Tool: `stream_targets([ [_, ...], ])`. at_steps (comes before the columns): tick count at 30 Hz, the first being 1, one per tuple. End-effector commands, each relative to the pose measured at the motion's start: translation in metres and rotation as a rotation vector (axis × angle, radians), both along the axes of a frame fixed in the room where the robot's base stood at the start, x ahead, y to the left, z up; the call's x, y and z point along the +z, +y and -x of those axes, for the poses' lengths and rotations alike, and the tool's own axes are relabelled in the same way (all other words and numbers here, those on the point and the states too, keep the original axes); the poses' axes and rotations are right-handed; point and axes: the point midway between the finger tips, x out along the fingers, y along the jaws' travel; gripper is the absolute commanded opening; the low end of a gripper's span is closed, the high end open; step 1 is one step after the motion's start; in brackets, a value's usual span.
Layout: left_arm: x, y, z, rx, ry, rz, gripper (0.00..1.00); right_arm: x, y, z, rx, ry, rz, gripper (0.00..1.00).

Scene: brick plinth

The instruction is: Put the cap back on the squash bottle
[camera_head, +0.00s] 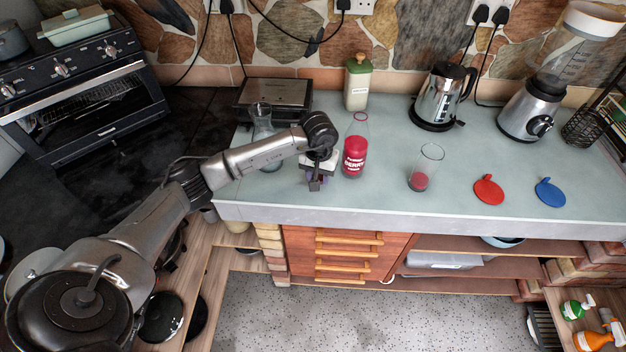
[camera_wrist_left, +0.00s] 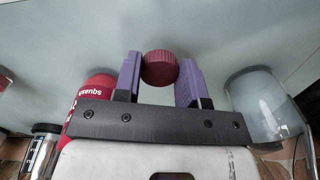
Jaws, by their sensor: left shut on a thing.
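The squash bottle (camera_head: 355,147) stands upright on the counter, filled with red drink and labelled; its top is open. It also shows in the left wrist view (camera_wrist_left: 97,88). My left gripper (camera_head: 316,182) is just left of the bottle, low over the counter and apart from it. In the left wrist view its purple fingers are shut on the dark red ribbed cap (camera_wrist_left: 160,68), held between the fingertips. In the head view the cap is too small or hidden to make out. My right gripper is not in view.
A glass carafe (camera_head: 262,122) stands left of the gripper, partly behind my arm. A kettle (camera_head: 440,95) stands behind.

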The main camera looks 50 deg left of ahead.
Motion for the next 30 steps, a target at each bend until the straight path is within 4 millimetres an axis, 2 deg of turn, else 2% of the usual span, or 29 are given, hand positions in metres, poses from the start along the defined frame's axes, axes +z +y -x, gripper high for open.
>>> stream_targets([
  [3,0.015,-0.027,-0.005,-0.005,-0.005,0.002,0.16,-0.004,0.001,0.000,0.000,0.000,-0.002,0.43],
  [12,0.044,-0.074,-0.011,-0.002,-0.001,0.000,0.16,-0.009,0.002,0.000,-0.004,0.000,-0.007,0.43],
  [19,0.055,-0.092,-0.014,-0.001,-0.001,0.001,0.16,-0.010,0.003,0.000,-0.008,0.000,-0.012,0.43],
  [30,0.057,-0.096,-0.014,0.001,0.001,0.001,0.16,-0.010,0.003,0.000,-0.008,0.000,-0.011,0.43],
])
